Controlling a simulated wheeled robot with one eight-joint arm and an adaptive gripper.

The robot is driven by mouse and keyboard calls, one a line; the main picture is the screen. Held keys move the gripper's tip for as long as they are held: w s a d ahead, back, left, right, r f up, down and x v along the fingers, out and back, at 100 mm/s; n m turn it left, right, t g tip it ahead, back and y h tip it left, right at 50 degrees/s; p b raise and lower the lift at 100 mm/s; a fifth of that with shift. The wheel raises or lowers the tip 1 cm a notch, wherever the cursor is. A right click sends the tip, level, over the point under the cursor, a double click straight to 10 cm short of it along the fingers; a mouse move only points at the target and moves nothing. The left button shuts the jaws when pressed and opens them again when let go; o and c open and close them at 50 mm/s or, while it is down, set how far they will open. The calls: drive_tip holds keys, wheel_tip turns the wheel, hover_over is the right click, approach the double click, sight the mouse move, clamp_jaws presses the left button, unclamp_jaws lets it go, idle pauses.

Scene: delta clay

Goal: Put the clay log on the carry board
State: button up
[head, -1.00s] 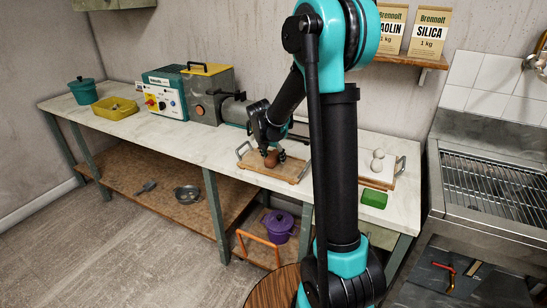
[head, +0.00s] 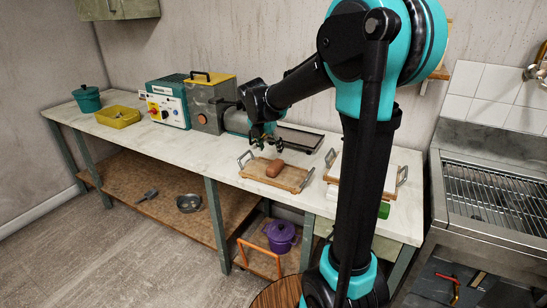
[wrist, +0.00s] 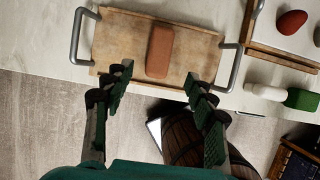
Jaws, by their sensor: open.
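The clay log (head: 274,168) is a reddish-brown block lying on the wooden carry board (head: 291,181), which has a metal handle at each end. In the wrist view the log (wrist: 160,50) lies across the middle of the board (wrist: 113,45), with bare wood on both sides. My gripper (head: 267,146) is open and empty, raised above the board and apart from the log. In the wrist view its fingers (wrist: 157,75) are spread wide, with the log beyond the gap between them.
A second board with handles (head: 333,172) stands to the right, partly hidden by my arm. The wrist view shows a red egg-shaped piece (wrist: 291,22) and a green block (wrist: 300,99) on that side. The extruder machine (head: 213,102) stands behind. Countertop left of the board is clear.

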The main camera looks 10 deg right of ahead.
drive_tip(key=s+d+f+m+y, duration=0.1)
drive_tip(key=s+f+m, duration=0.3)
drive_tip(key=s+m, duration=0.5)
drive_tip(key=s+d+f+m+y, duration=0.1)
drive_tip(key=s+d+f+m, duration=0.2)
drive_tip(key=s+m, duration=0.6)
drive_tip(key=s+d+f+m, duration=0.2)
drive_tip(key=s+f+m, duration=0.4)
drive_tip(key=s+m, duration=0.2)
drive_tip(key=m, duration=0.2)
drive_tip(key=shift+s+d+f+m+y, duration=0.35)
drive_tip(key=shift+s+f+m+y, duration=0.05)
